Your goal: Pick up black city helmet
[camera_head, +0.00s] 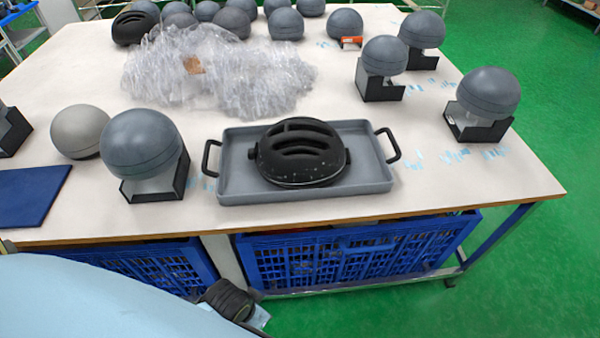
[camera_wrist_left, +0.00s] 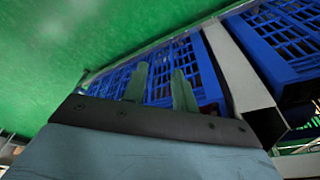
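A black helmet (camera_head: 301,153) with long vents and pale specks on its lower edge rests in a grey tray (camera_head: 232,186) with two black handles, near the table's front edge. My left gripper shows in the left wrist view (camera_wrist_left: 159,88), with two greenish fingers apart and nothing between them. Blue crates lie beyond the fingers, and the helmet is not in that view. In the head view a pale blue part of my body fills the lower left, with a dark piece at its end, below the table edge. My right gripper is not in view.
Grey domes on black stands (camera_head: 145,144) (camera_head: 486,92) flank the tray. A clear plastic heap (camera_head: 230,75) lies behind it. Another black helmet (camera_head: 133,27) sits at the back left. A blue panel (camera_head: 30,195) lies front left. Blue crates (camera_head: 350,255) stand under the tabletop.

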